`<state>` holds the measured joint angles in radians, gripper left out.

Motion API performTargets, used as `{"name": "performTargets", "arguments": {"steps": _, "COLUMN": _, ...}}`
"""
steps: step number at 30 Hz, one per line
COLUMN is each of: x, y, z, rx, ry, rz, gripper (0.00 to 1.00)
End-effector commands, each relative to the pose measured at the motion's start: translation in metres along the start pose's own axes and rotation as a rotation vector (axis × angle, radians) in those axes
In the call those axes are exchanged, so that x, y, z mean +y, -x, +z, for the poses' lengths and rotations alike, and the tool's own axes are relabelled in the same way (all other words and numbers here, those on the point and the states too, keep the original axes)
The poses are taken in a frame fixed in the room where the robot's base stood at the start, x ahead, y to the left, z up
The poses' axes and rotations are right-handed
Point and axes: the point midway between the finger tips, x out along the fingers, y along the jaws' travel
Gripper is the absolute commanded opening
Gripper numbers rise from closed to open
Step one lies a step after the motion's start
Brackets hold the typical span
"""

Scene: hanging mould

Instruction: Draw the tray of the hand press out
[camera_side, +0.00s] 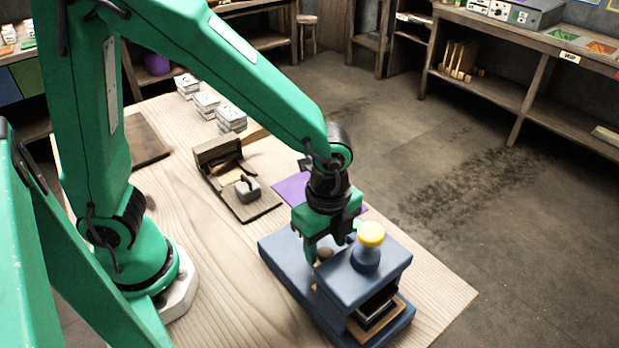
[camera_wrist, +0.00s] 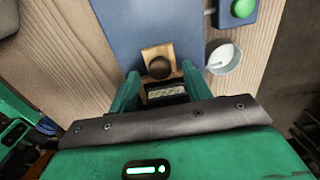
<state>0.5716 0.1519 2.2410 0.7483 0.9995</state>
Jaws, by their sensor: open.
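The hand press is a blue block (camera_side: 372,262) with a yellow knob (camera_side: 371,234) on top, standing on a long blue base (camera_side: 283,256). A tan tray edge (camera_side: 386,320) shows low in its open front, under a dark block. On the other side, the tray's brown round knob (camera_side: 324,253) sticks out. In the wrist view the knob (camera_wrist: 159,67) sits on a tan plate (camera_wrist: 152,52) over the blue base. My gripper (camera_side: 333,250) is open and points down at the knob. In the wrist view its fingers (camera_wrist: 165,84) stand either side, just short of it; contact is not visible.
A white cup (camera_wrist: 224,59) stands close to the right finger, with a green button (camera_wrist: 243,8) beyond. A purple sheet (camera_side: 291,187) and an open wooden box-like device (camera_side: 217,153) lie behind. Stacked white blocks (camera_side: 231,118) stand farther back. Bare table lies left of the press.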

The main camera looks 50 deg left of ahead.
Motion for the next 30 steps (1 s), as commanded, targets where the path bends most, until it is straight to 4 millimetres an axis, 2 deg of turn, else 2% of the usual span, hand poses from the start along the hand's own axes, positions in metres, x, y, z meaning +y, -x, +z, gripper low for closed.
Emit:
{"name": "performTargets", "arguments": {"steps": 6, "x": 0.0005, "y": -0.0113, "z": 0.0003, "rx": 0.0, "ry": 0.0, "rz": 0.001, "gripper": 0.49}}
{"name": "performTargets", "arguments": {"steps": 14, "x": 0.0004, "y": -0.0119, "z": 0.0003, "rx": 0.0, "ry": 0.0, "rz": 0.0, "gripper": 0.49}}
{"name": "performTargets", "arguments": {"steps": 21, "x": 0.0004, "y": -0.0117, "z": 0.0002, "rx": 0.0, "ry": 0.0, "rz": 0.0, "gripper": 0.04}}
{"name": "performTargets", "arguments": {"steps": 22, "x": 0.0005, "y": -0.0117, "z": 0.0003, "rx": 0.0, "ry": 0.0, "rz": 0.001, "gripper": 0.0}}
{"name": "performTargets", "arguments": {"steps": 30, "x": -0.0001, "y": -0.0112, "z": 0.0069, "rx": 0.0, "ry": 0.002, "rz": 0.001, "gripper": 0.0}}
